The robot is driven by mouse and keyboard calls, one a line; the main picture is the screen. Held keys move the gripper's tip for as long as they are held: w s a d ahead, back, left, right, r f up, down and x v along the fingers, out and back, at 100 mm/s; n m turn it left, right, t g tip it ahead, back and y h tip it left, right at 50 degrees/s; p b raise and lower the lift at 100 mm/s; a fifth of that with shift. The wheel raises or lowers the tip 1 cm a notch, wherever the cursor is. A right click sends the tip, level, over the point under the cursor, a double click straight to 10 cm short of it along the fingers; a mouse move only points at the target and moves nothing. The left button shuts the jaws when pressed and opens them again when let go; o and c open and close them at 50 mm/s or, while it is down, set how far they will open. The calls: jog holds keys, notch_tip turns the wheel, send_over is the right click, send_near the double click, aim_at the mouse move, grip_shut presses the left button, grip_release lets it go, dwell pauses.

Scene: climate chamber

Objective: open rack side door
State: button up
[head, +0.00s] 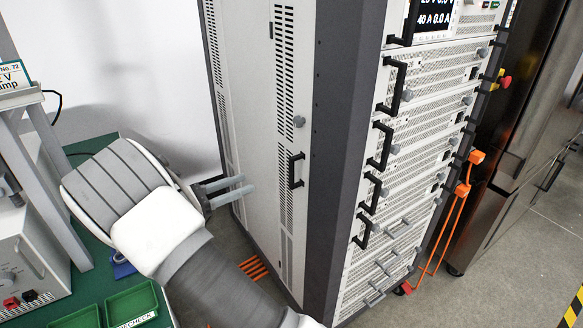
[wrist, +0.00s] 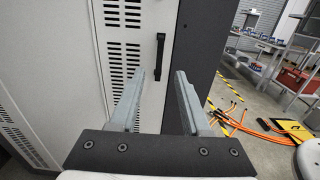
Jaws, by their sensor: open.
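The rack side door (head: 258,130) is a light grey panel with vented strips on the left face of the tall rack, and it looks shut. In the wrist view the handle (wrist: 159,57) stands upright ahead, between the lines of my two fingers. My gripper (head: 248,187) is open and empty, to the left of the handle in the head view and apart from it. My gripper (wrist: 160,78) also shows its two grey fingers spread in the wrist view.
The rack front (head: 405,150) carries several black handles. A green bench (head: 95,275) with green bins (head: 132,305) stands at the left. Orange cables (head: 452,225) hang by the rack's right side. Floor between bench and rack is narrow.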

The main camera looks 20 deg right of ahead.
aim_at(290, 167)
jog(key=w+d, duration=0.1)
jog(key=d, duration=0.4)
jog(key=w+d+b, duration=0.1)
jog(key=d, duration=0.8)
jog(key=shift+w+d+b, duration=0.35)
jog(key=shift+w+b, duration=0.05)
grip_shut()
dwell(0.5)
